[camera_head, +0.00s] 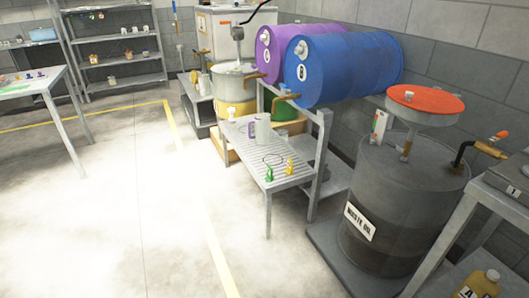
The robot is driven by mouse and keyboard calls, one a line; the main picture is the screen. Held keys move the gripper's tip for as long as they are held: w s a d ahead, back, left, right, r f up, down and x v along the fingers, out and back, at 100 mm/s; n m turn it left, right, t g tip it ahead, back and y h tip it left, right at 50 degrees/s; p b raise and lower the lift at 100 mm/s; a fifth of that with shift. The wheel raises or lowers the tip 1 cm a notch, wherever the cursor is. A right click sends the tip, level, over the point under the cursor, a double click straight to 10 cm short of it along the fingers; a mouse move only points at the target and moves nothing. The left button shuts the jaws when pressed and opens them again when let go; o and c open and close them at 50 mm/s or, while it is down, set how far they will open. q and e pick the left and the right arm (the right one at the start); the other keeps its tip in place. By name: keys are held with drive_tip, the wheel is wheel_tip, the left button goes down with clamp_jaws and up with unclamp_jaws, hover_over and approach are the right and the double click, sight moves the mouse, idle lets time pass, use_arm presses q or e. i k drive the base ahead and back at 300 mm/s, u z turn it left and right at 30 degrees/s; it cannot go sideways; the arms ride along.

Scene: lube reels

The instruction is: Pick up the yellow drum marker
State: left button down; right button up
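A small yellow marker (290,166) stands on the slatted metal bench (245,150) in front of the drums, near the bench's front right corner. A similar small green marker (269,174) stands just to its left, apart from it. Neither of my grippers shows in the head view.
A purple drum (270,50) and a blue drum (355,68) lie on a rack behind the bench. A grey waste oil drum (390,190) with an orange-topped funnel (425,103) stands at right. A table (30,84) and shelves (118,60) stand at left. The middle floor is clear.

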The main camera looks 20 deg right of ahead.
sight(289, 170)
drive_tip(key=z, duration=0.15)
drive_tip(key=i, duration=1.9)
drive_tip(key=z, duration=0.3)
